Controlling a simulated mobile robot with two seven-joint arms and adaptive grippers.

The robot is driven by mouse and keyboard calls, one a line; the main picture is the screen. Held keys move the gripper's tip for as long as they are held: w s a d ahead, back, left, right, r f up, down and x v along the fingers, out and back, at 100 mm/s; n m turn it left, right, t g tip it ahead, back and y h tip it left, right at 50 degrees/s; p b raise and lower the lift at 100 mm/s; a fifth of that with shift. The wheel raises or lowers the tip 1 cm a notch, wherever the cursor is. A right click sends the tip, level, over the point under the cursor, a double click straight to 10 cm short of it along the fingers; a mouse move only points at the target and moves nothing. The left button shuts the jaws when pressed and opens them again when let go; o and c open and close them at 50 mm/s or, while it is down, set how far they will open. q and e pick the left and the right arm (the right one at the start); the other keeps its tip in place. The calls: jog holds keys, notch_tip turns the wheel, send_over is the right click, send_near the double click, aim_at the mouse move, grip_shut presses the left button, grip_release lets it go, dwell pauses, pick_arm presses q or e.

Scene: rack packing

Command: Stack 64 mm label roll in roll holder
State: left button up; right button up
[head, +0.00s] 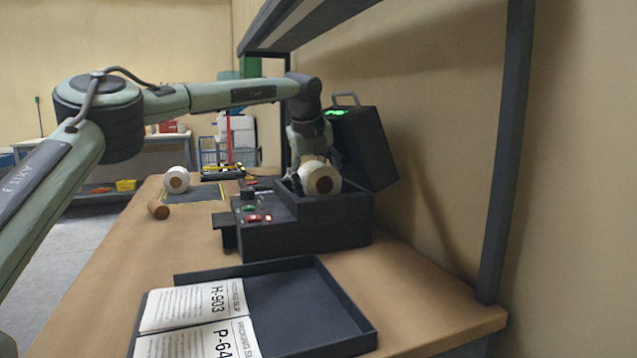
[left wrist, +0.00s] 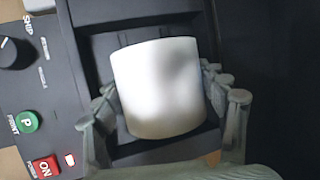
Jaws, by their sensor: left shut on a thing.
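A white label roll (head: 320,179) with a brown core is held by my left gripper (head: 306,172), at the open top of the dark label printer (head: 305,238). In the left wrist view the roll (left wrist: 160,88) lies between the two fingers of the gripper (left wrist: 165,125), over the printer's dark bay. Whether the roll touches the bay floor cannot be told. The printer's lid (head: 362,147) stands open behind. My right gripper is not in view.
A brown cylinder (head: 158,210) lies on the table left of the printer. A black tray (head: 309,307) with printed slips (head: 195,304) is in front. A dark shelf post (head: 507,150) rises at the right. The left table edge is mostly clear.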

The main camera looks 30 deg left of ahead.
aim_at(316, 165)
pick_arm(q)
jog(key=o, duration=1.6)
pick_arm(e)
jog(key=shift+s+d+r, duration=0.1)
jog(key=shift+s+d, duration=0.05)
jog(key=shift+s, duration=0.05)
pick_arm(q)
jog(key=shift+r, duration=0.1)
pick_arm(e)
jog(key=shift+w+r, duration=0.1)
pick_arm(q)
jog(key=shift+r+p, duration=0.2)
jog(key=shift+p, duration=0.1)
jog(key=shift+s+r, duration=0.1)
jog(key=shift+r, duration=0.25)
jog(key=v, duration=0.3)
jog(key=shift+s+d+r+b, duration=0.1)
jog(key=shift+s+r+b, duration=0.1)
jog(key=shift+r+b, duration=0.15)
jog(key=s+d+b, duration=0.2)
jog(key=s+b, duration=0.2)
jog(key=s, duration=0.8)
jog(key=shift+d+r, duration=0.25)
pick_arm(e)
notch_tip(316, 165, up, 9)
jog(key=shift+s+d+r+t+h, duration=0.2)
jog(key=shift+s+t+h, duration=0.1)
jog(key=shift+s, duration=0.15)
